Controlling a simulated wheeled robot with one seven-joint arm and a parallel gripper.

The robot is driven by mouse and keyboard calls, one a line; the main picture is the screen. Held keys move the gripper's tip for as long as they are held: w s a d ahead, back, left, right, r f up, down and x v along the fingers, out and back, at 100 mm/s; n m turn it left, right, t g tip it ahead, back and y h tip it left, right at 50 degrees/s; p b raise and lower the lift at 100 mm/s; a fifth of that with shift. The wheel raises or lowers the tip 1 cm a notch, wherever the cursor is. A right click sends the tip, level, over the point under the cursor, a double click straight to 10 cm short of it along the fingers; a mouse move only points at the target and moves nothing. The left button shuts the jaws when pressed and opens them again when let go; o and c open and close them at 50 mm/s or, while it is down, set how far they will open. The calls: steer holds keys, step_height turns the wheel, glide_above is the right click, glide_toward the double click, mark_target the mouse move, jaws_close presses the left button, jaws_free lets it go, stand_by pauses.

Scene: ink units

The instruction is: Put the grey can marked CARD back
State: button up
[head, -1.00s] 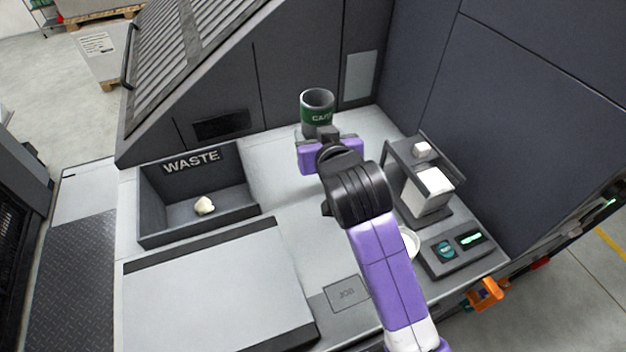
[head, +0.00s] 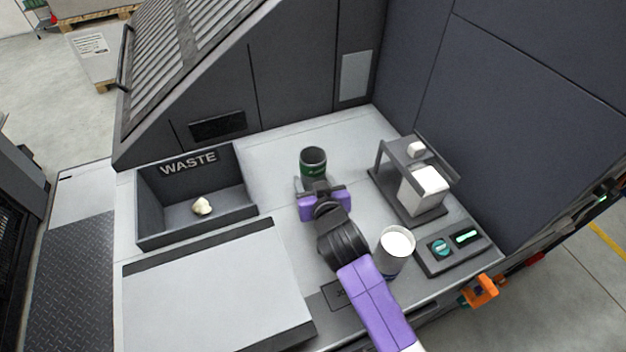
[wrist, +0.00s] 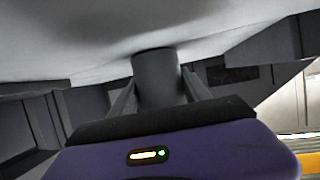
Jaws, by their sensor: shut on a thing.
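A grey can with a green label (head: 313,166) stands upright at the middle of the worktop, in the head view. Its lettering is too small to read now. My gripper (head: 314,184) is shut on it from the near side. In the wrist view, the plain grey side of the can (wrist: 156,78) shows between the two fingers, against the pale worktop. I cannot tell whether its base touches the worktop. My arm hides part of the JOB plate (head: 334,296).
A second can with white contents (head: 397,243) stands right of my arm. A dark stand with white blocks (head: 408,205) and a control box (head: 452,251) are at the right. The WASTE bin (head: 190,232), holding a crumpled piece, is at the left. Worktop behind the can is clear.

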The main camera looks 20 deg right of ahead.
steer(key=shift+f, duration=0.15)
steer(key=o, duration=1.5)
steer(key=b+v, duration=0.1)
steer(key=v, duration=1.1)
steer(key=shift+r, duration=0.25)
